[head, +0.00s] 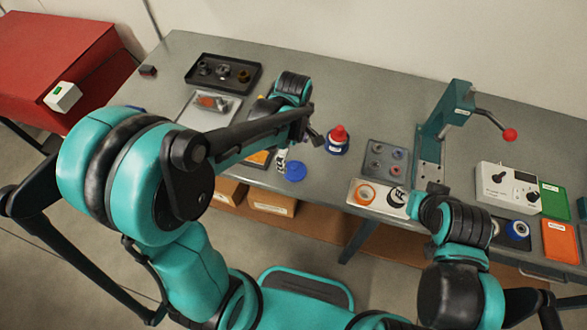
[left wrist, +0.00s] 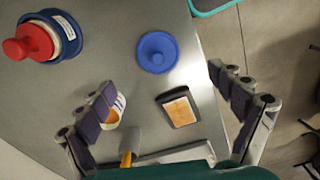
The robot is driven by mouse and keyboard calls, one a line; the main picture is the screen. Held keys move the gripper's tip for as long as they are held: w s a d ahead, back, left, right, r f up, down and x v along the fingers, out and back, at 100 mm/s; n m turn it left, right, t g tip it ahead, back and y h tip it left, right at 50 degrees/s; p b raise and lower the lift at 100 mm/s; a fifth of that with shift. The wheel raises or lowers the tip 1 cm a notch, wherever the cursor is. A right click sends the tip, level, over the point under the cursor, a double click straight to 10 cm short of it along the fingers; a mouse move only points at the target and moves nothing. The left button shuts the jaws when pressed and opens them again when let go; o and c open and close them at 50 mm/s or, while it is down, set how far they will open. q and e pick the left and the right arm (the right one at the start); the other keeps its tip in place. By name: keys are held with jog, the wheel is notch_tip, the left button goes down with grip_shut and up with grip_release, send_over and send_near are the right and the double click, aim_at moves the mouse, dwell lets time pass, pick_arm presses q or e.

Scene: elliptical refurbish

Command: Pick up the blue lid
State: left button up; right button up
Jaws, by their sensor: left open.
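The blue lid (head: 295,172) lies flat on the grey workbench near its front edge. It is a round disc with a raised knob in the left wrist view (left wrist: 158,52). My left gripper (head: 299,146) is above the bench close to the lid. My right arm reaches in at the right. Its gripper (head: 397,197) is small and dark by a light tray, and its jaws cannot be made out.
A red-topped blue item (head: 337,140) stands right of the lid. A small white container (left wrist: 116,108) and an orange pad in a dark holder (left wrist: 181,107) lie near the left fingers. A green press (head: 440,130) stands further right. The bench's front edge is close.

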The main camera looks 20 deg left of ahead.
aim_at(292, 166)
pick_arm(q)
notch_tip(292, 166, down, 3)
jog(key=shift+a+r+b, duration=0.1)
jog(key=shift+b, duration=0.4)
jog(key=f, duration=0.1)
jog(key=f+b, duration=0.1)
jog(key=f, duration=0.1)
jog(key=f+b, duration=0.1)
jog(key=f, duration=0.1)
jog(key=shift+w+a+f, duration=0.15)
jog(key=shift+w, duration=0.2)
jog(key=shift+c, duration=0.2)
jog(key=shift+s, duration=0.1)
jog(key=c, duration=1)
